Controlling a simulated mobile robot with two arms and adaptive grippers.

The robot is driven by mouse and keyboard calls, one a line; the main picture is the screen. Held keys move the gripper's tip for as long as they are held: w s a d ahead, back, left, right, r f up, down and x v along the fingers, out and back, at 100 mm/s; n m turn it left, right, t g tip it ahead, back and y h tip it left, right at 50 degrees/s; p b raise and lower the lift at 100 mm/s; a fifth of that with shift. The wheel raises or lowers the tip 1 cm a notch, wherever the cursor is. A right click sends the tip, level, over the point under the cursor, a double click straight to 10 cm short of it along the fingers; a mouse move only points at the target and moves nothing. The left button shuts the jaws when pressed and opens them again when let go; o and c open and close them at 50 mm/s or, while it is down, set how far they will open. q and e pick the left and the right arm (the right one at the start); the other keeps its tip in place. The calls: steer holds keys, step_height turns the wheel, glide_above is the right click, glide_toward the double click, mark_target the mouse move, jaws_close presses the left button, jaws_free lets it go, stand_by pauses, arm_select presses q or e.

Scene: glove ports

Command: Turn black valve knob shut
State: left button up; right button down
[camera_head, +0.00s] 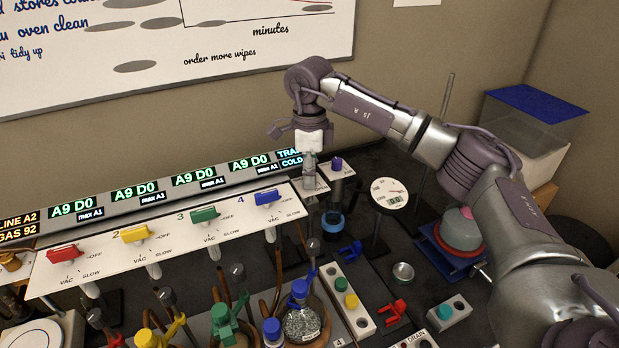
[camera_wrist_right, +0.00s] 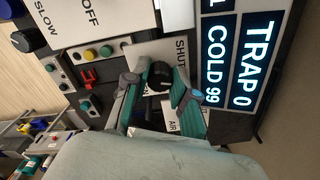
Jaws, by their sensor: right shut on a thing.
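The knob's exact pointing angle is hard to tell. My left gripper is in neither view.
Left of the gripper, a white panel (camera_head: 100,262) carries red (camera_head: 64,253), yellow (camera_head: 136,235), green (camera_head: 205,215) and blue (camera_head: 267,197) valve handles. A lit display (camera_wrist_right: 238,58) lies beside the plate.

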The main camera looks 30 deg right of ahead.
steer(key=shift+n+b, duration=0.4)
steer(key=shift+n, duration=1.1)
steer(key=shift+r, duration=0.1)
steer(key=c, duration=0.9)
jaws_free()
steer(key=shift+c, duration=0.2)
steer(key=shift+r, duration=4)
